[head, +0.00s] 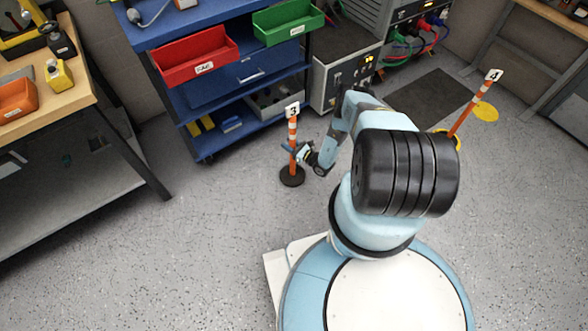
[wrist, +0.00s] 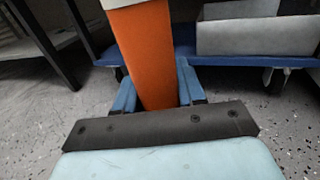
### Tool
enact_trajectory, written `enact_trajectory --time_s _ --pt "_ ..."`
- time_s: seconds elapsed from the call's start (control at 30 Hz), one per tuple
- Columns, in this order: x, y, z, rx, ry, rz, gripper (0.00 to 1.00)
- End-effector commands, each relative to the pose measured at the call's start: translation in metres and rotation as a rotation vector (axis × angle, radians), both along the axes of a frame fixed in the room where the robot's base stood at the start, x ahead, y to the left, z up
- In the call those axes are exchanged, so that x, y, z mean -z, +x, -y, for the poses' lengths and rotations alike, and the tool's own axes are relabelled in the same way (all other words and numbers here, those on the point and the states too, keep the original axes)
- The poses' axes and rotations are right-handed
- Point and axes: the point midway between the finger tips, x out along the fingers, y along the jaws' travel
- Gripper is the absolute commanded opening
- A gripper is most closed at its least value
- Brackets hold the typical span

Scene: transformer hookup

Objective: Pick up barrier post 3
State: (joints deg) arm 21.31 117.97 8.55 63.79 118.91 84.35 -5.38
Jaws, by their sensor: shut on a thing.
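Barrier post 3 (head: 292,136) is an orange and white striped post with a dark round base and a white "3" tag on top. It stands upright in the head view, in front of the blue cart. My gripper (head: 295,151) is at the post's mid height, shut on it. In the wrist view the orange post (wrist: 148,55) sits between the two blue fingers (wrist: 157,88). The base is out of the wrist view. I cannot tell whether the base touches the floor.
A blue cart (head: 190,112) with a red bin (head: 194,57) and a green bin (head: 287,21) stands behind the post. A workbench (head: 60,85) is at the left. The floor in front is clear.

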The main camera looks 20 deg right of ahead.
Motion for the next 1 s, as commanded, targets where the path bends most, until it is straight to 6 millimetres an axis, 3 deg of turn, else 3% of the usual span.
enact_trajectory --time_s 0.33,1.0 --pt "-0.0001 0.0004 0.0013 0.002 -0.001 0.001 0.00" --pt "0.0000 0.0005 0.0027 0.004 -0.002 0.000 0.00"
